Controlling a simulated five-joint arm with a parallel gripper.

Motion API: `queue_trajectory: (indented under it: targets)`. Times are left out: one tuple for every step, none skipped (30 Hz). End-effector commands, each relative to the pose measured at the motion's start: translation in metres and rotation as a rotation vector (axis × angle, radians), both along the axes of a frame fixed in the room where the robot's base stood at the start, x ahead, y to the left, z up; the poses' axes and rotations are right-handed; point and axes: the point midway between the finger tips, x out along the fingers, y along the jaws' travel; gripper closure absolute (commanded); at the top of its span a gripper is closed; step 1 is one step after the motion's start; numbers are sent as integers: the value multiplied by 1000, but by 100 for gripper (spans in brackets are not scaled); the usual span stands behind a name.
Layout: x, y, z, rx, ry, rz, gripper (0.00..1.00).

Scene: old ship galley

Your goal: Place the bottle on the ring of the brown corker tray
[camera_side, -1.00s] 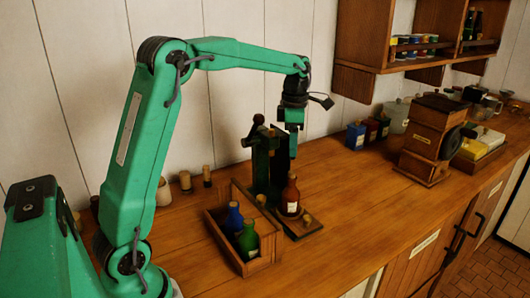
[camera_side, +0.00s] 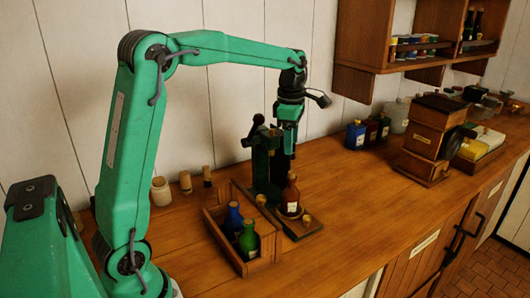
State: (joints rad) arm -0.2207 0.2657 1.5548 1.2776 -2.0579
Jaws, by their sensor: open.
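A brown bottle (camera_side: 291,196) with a pale label stands upright on the brown corker tray (camera_side: 305,230), at the foot of the green corker (camera_side: 262,160). Whether it sits exactly within the ring cannot be told, as its base hides the ring. My gripper (camera_side: 287,150) points down above the bottle, behind and slightly left of its neck.
A wooden crate (camera_side: 257,268) with a blue bottle (camera_side: 234,216) and a green bottle (camera_side: 248,240) stands left of the tray. Corks (camera_side: 207,176) and a jar (camera_side: 161,191) stand near the wall. A wooden grinder (camera_side: 428,140) stands at right. The counter front is clear.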

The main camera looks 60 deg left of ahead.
Motion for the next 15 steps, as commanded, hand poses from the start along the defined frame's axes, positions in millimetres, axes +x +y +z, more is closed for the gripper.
queue_trajectory:
  targets:
    - [-7,-6,6,7,-15,-66,51]
    - [-12,-9,9,11,-23,-111,51]
    - [-18,-13,13,18,-35,-173,51]
    - [-23,-16,15,23,-44,-223,51]
    - [-28,-19,17,29,-51,-273,51]
    - [-35,-23,21,38,-64,-341,51]
    - [-40,-27,23,45,-74,-394,51]
    - [-45,-30,25,53,-82,-446,51]
    - [-52,-33,28,64,-93,-514,51]
    - [-58,-36,29,72,-102,-565,51]
    - [-63,-39,30,82,-110,-617,51]
    - [-70,-43,32,94,-121,-687,51]
    - [-76,-46,33,104,-129,-737,51]
    - [-81,-49,34,115,-136,-789,51]
    - [-89,-52,35,129,-145,-858,51]
